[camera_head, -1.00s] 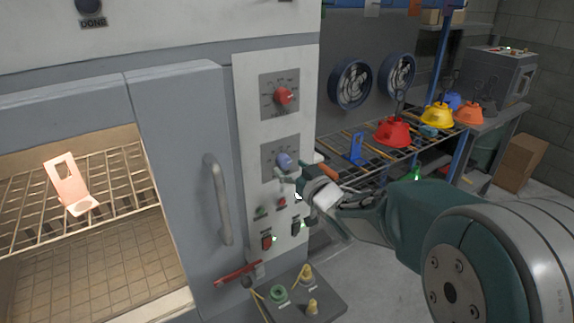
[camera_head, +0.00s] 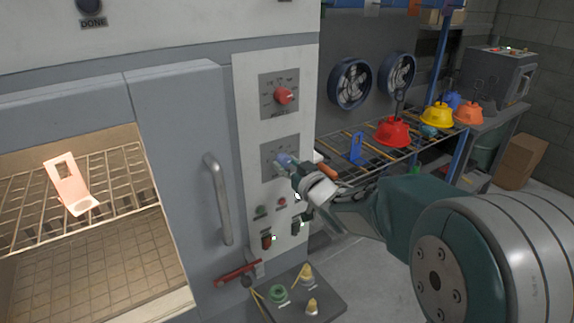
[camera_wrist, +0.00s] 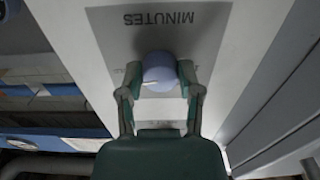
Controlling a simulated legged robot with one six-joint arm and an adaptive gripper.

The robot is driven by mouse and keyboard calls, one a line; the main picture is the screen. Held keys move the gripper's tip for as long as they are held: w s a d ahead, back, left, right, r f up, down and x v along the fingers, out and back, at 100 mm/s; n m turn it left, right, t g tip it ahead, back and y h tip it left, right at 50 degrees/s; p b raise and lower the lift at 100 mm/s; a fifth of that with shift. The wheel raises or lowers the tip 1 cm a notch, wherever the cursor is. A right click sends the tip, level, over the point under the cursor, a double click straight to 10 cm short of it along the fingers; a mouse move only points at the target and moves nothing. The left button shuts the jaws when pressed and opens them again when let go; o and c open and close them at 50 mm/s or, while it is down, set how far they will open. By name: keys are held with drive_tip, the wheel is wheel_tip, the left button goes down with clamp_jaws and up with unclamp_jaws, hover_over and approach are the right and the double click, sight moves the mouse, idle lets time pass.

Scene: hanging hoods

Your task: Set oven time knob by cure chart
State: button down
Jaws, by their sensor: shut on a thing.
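The oven's time knob (camera_head: 284,159) is a blue-grey round dial on the lower grey plate of the control panel. In the wrist view the knob (camera_wrist: 159,72) has a pale pointer line toward the left, and the plate (camera_wrist: 180,22) reads MINUTES upside down. My gripper (camera_wrist: 158,88) has one finger on each side of the knob and is shut on it. In the head view my gripper (camera_head: 292,167) covers part of the dial, so its scale is mostly hidden. No cure chart can be made out.
A red knob (camera_head: 284,96) sits on the plate above. The oven door handle (camera_head: 218,198) is left of the panel. Small buttons and switches lie below. A pink bracket (camera_head: 68,184) stands on the oven rack. A shelf with coloured hoods (camera_head: 392,131) is at right.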

drive_tip(key=n, duration=1.2)
drive_tip(key=shift+r+n, duration=0.1)
drive_tip(key=shift+n, duration=1.6)
